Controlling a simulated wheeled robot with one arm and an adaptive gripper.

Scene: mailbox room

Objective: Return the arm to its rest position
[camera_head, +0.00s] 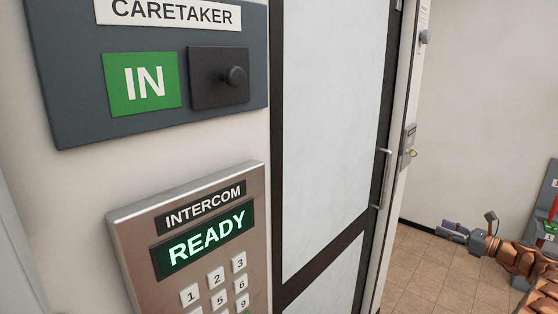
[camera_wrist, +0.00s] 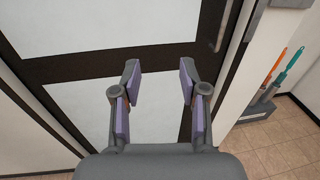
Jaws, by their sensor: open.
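My gripper (camera_wrist: 158,82) is open and empty in the wrist view, with its two purple-padded fingers apart. A door (camera_wrist: 95,110) with pale panels and a dark frame lies beyond the fingers, and nothing is between them. In the head view my gripper (camera_head: 449,230) shows small at the lower right, at the end of my copper-coloured arm. The arm reaches in from the right edge, and part of it is out of the frame. The gripper appears against the floor and far wall, right of the door.
The door (camera_head: 330,130) has a bar handle (camera_head: 384,180). A caretaker panel (camera_head: 70,85) reading IN and an intercom (camera_head: 135,225) reading READY are on the left wall. A grey holder (camera_wrist: 257,112) with orange- and teal-handled tools stands on the tiled floor (camera_wrist: 270,150).

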